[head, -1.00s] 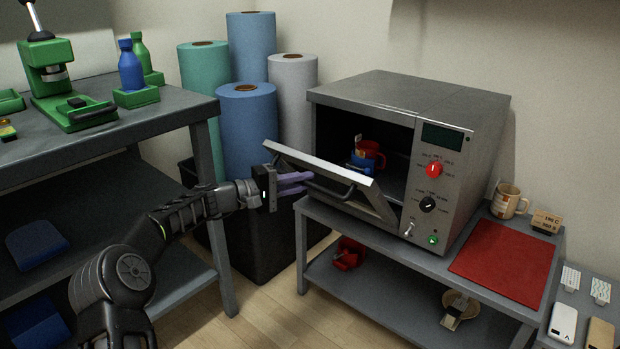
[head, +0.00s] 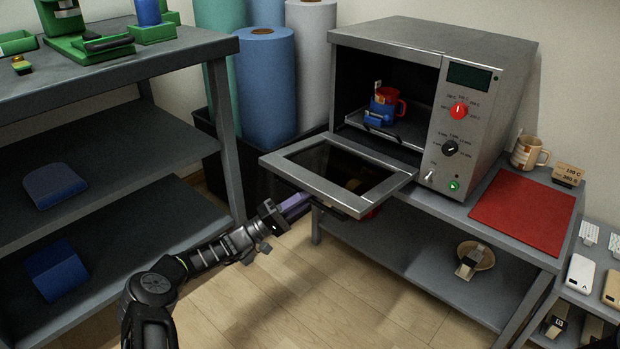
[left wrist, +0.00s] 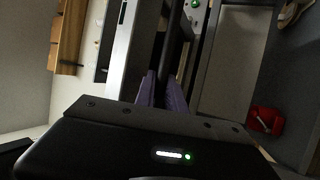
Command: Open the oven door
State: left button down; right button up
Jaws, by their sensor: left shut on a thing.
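The grey oven (head: 470,95) stands on a table at the right. Its door (head: 340,176) is hinged at the bottom and swung down to about level, with its dark window facing up. The cavity is open and shows a red mug (head: 389,100) in a blue holder (head: 380,115) on a rack. My left gripper (head: 303,203) is at the door's front edge, below it, with purple fingers shut on the door handle (head: 325,208), which is partly hidden under the door. In the left wrist view the purple fingers (left wrist: 161,92) reach a dark bar. My right gripper is not in view.
A grey shelf unit (head: 120,75) stands at the left, paper rolls (head: 268,80) behind. Open floor (head: 270,300) lies between shelf and oven table.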

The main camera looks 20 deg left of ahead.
pick_arm(q)
jog(key=shift+w+f, duration=0.15)
jog(key=shift+f, duration=0.2)
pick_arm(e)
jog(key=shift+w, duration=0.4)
pick_arm(q)
jog(key=c, duration=1.4)
grip_release()
jog(key=shift+d, duration=0.1)
